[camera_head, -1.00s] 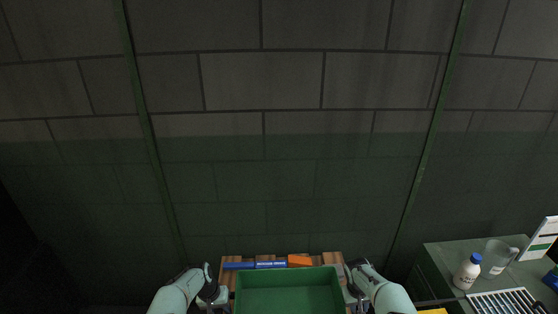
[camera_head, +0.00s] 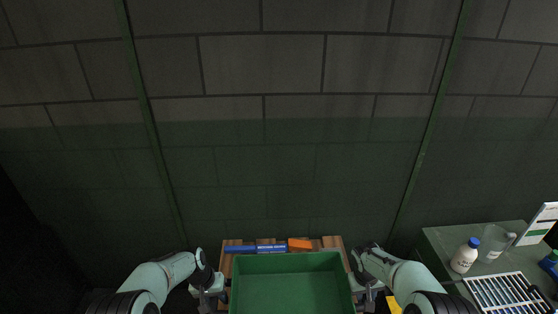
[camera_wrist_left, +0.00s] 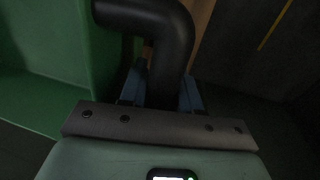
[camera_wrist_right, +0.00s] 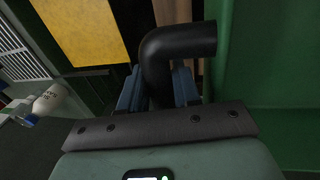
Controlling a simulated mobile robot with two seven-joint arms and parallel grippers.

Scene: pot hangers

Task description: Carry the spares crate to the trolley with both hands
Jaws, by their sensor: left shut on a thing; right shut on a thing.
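The green spares crate (camera_head: 290,262) is at the bottom centre of the head view, its near part cut off by the frame edge. Its visible inside looks empty. My left gripper (camera_head: 221,288) is at its left side, shut on a black bent handle (camera_wrist_left: 168,40) beside the crate wall (camera_wrist_left: 62,45). My right gripper (camera_head: 353,284) is at its right side, shut on the matching black handle (camera_wrist_right: 180,46) beside the wall (camera_wrist_right: 268,60). Which surface is the trolley, and whether the crate rests on anything, I cannot tell.
A brown wooden slatted surface (camera_head: 331,242) shows behind the crate, with a blue bar (camera_head: 256,248) and an orange block (camera_head: 300,244). At right, a green bench (camera_head: 447,243) holds a white bottle (camera_head: 464,257), a clear jug (camera_head: 493,243) and a rack (camera_head: 500,292). A dark wall stands ahead.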

